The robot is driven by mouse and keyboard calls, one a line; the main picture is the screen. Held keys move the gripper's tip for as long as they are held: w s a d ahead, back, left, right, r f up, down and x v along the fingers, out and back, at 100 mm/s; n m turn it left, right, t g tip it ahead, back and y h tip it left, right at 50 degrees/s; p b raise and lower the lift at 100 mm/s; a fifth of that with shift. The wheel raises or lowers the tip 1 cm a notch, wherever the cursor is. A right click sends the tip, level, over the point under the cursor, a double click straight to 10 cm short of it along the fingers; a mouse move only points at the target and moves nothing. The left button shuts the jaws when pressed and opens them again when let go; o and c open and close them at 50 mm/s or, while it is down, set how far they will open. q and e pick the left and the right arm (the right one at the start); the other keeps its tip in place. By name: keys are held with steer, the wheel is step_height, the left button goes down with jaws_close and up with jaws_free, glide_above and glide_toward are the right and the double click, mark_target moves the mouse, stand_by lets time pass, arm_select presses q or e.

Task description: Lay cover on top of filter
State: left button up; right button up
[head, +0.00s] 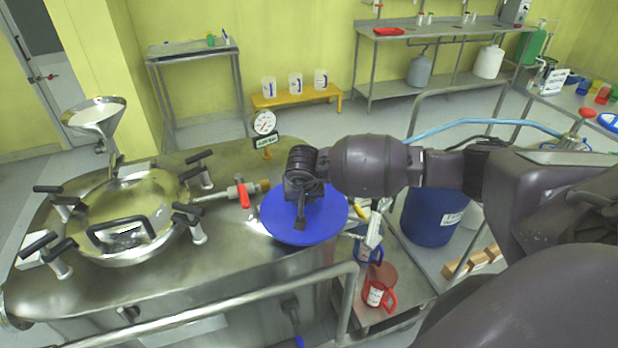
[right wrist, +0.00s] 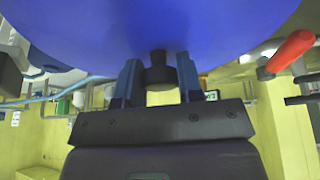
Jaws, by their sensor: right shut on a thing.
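The cover is a round blue disc (head: 330,220) with a dark knob (right wrist: 159,76) at its centre, seen close up in the right wrist view (right wrist: 160,25). My right gripper (head: 301,222) is above it, its two fingers on either side of the knob, shut on the cover. The cover appears level over the right end of a large steel vessel top (head: 215,262). I cannot tell whether it touches anything below. No filter can be made out for certain; whatever lies under the disc is hidden. My left gripper is not in view.
A red-handled valve (head: 243,194) and a pressure gauge (head: 264,122) stand close to the disc. A round steel hatch (head: 128,215) with black handles and a funnel (head: 95,112) are at left. A steel rail (head: 220,308) runs in front. A blue drum (head: 432,217) stands at right.

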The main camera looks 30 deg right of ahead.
steer(key=shift+m, duration=0.9)
steer(key=w+d, duration=0.1)
steer(key=w+d+r, duration=0.1)
steer(key=d, duration=0.1)
steer(key=w+d+r, duration=0.1)
steer(key=shift+w+d, duration=0.1)
steer(key=shift+d, duration=0.05)
steer(key=shift+f+b, duration=1.3)
steer(key=shift+f, duration=1.25)
steer(key=shift+f+b, duration=0.3)
steer(key=shift+f, duration=0.45)
steer(key=shift+f+b, duration=0.45)
steer(key=shift+f, duration=0.1)
steer(key=o, duration=1.2)
steer(key=shift+c, duration=0.2)
steer(key=shift+r, duration=0.1)
